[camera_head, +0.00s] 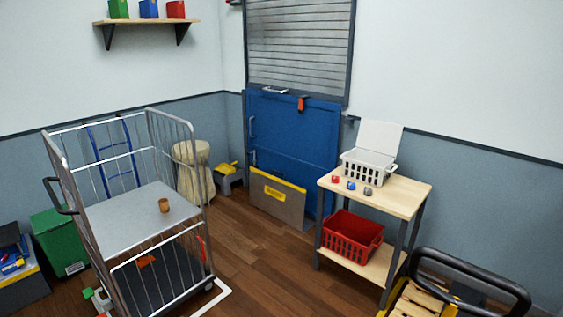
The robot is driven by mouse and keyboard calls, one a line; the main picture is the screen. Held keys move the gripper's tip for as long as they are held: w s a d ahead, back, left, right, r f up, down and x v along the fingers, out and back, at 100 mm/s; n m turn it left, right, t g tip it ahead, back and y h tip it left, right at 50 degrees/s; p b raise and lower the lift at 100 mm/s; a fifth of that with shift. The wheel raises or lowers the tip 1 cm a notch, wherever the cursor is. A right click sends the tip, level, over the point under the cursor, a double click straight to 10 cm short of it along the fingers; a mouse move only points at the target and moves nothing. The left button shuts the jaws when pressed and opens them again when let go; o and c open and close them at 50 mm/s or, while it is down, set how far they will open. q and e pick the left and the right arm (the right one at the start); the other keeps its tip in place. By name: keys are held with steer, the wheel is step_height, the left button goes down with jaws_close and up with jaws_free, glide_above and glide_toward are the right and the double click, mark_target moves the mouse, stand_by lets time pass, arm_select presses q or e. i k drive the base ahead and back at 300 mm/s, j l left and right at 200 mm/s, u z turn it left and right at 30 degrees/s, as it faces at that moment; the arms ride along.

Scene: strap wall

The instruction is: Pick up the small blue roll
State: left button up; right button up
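The small blue roll (351,186) sits on the top board of a wooden side table (408,194). It stands between a small red roll (335,180) on its left and a small grey roll (368,191) on its right. The three sit apart near the table's front edge, in front of a white basket (366,168). The blue roll is unobstructed, but too small to show detail. Neither of my grippers is in view.
A red basket (350,236) is on the table's lower shelf. A black-handled yellow frame (470,275) stands near the table at the bottom right. A wire cage trolley (147,225) with a brown cup (163,205) is at left. Bare wooden floor (257,260) lies between.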

mark_target(351, 185)
steer(key=i+j+z, duration=0.7)
steer(key=i, duration=0.2)
steer(key=i+j+z, duration=0.35)
steer(key=j, duration=0.2)
